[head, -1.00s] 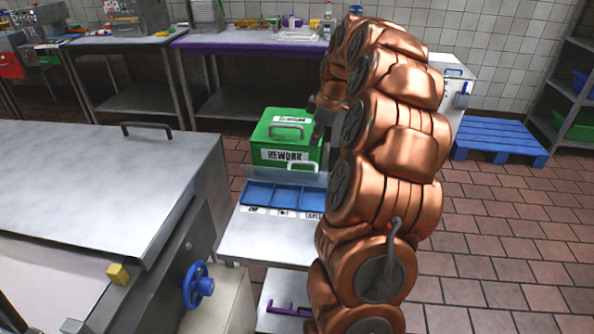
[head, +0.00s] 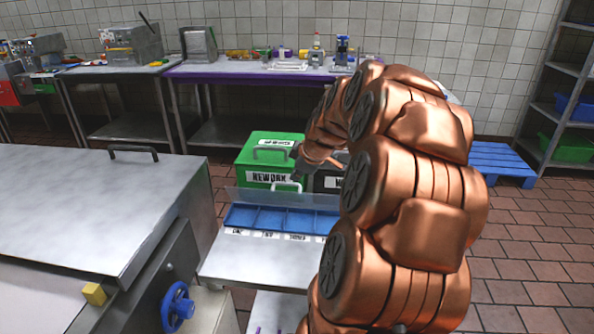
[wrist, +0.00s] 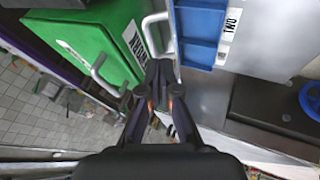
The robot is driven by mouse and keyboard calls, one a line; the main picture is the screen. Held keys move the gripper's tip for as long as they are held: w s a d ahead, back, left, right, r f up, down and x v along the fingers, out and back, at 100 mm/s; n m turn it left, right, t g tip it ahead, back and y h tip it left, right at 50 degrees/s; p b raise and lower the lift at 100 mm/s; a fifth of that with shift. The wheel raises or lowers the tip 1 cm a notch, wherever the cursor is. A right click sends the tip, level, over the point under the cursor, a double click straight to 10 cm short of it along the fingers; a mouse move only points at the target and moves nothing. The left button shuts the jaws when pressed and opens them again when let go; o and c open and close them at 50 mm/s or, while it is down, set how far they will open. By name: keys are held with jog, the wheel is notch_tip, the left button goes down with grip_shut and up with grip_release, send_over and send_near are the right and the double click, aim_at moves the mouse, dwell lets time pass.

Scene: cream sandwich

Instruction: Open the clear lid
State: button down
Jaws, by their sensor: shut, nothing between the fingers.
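The clear lid (head: 255,197) shows as a see-through panel along the back of a blue tray (head: 238,218) with several compartments. A white handle (head: 287,186) is on the lid; it also shows in the wrist view (wrist: 152,22). The panel looks raised at the tray's back edge, but its exact angle is hard to tell. My gripper (head: 295,156) is just behind and above the handle, beside the green box. In the wrist view my gripper (wrist: 161,68) is shut and empty, its tips close to the handle but not around it.
A green REWORK box (head: 270,160) stands behind the tray, with a dark bin (head: 328,180) to its right. A large steel machine (head: 95,215) with a blue handwheel (head: 177,306) is at left. A cluttered workbench (head: 250,72) runs along the back; a blue pallet (head: 502,162) lies at right.

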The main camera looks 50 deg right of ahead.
aim_at(289, 197)
jog(key=shift+p+x, duration=0.6)
jog(key=shift+x, duration=2.8)
jog(key=shift+w, duration=0.2)
